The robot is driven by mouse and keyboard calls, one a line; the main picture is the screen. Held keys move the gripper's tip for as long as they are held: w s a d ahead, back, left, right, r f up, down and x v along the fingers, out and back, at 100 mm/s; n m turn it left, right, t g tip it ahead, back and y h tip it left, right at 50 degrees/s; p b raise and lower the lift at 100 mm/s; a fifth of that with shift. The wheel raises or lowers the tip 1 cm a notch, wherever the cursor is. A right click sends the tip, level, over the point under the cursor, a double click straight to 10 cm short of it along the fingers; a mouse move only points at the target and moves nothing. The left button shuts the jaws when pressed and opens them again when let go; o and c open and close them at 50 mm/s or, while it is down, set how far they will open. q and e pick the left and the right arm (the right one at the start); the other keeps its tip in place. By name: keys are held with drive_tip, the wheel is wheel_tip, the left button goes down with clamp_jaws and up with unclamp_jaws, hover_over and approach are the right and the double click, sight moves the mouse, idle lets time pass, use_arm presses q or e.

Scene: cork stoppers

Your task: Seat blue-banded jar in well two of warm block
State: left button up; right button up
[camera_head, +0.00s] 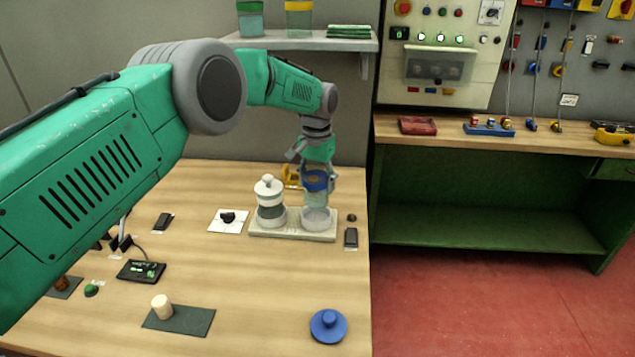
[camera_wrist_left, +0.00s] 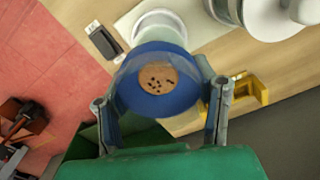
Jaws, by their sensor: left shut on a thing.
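The blue-banded jar (camera_head: 316,184) is upright over the right-hand well (camera_head: 317,219) of the pale warm block (camera_head: 262,234). I cannot tell whether its base is inside the well. My left gripper (camera_wrist_left: 162,106) is shut on the jar, one finger on each side of the blue band (camera_wrist_left: 128,92). My right gripper is out of view.
A blue knobbed lid (camera_head: 328,327) lies at the table's front right. A pale cork (camera_head: 162,306) stands on a dark mat (camera_head: 190,320). A yellow item (camera_wrist_left: 250,90) is behind the block. A black device (camera_head: 140,270) lies left. The table's front middle is clear.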

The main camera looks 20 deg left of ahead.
use_arm(q)
drive_tip(key=shift+f+b, duration=1.5)
drive_tip(key=shift+f, duration=1.25)
idle(0.8)
drive_tip(key=o, duration=1.5)
drive_tip(key=shift+r, duration=0.5)
wheel_tip(320, 180, up, 11)
drive_tip(key=shift+w, duration=0.1)
drive_tip(key=shift+f, duration=0.1)
